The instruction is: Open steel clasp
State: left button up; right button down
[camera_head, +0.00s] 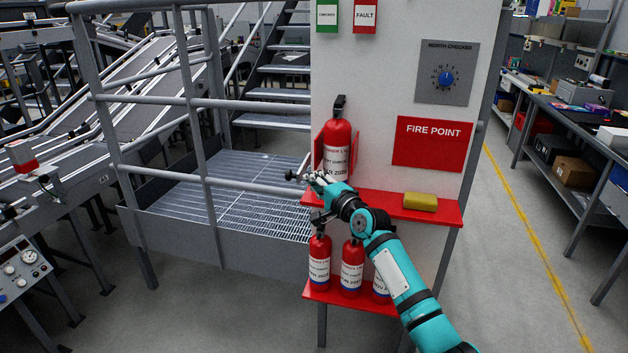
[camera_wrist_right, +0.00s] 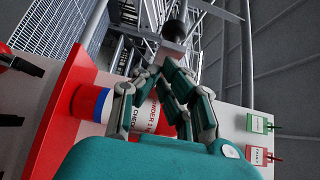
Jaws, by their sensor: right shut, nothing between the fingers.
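The steel clasp (camera_wrist_right: 172,57) is a grey metal piece with a black ball knob, just beyond my right fingertips in the right wrist view. In the head view its dark knob (camera_head: 290,175) sticks out left of the upper fire extinguisher (camera_head: 337,140). My right gripper (camera_head: 313,179) is shut and empty in front of that extinguisher's lower left side. The wrist view also shows the gripper (camera_wrist_right: 160,73) with fingertips close to the clasp; I cannot tell if they touch. The fingers hide part of the extinguisher (camera_wrist_right: 100,104). My left gripper is not in view.
Several extinguishers stand on the lower shelf (camera_head: 320,291). A railing (camera_head: 205,180) and grated platform (camera_head: 255,178) lie to the left. Floor is clear on the right before a workbench (camera_head: 560,115).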

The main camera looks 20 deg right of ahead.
aim_at(290, 179)
jog(key=a, duration=0.1)
jog(key=w+a+p, duration=0.1)
jog(key=a, duration=0.1)
jog(key=shift+r, duration=0.2)
jog(key=w+a, duration=0.1)
jog(key=a, duration=0.1)
jog(key=shift+w+a+f, duration=0.2)
jog(key=shift+w+a, duration=0.1)
jog(key=shift+w, duration=0.05)
jog(key=shift+d, duration=0.2)
jog(key=shift+s, duration=0.15)
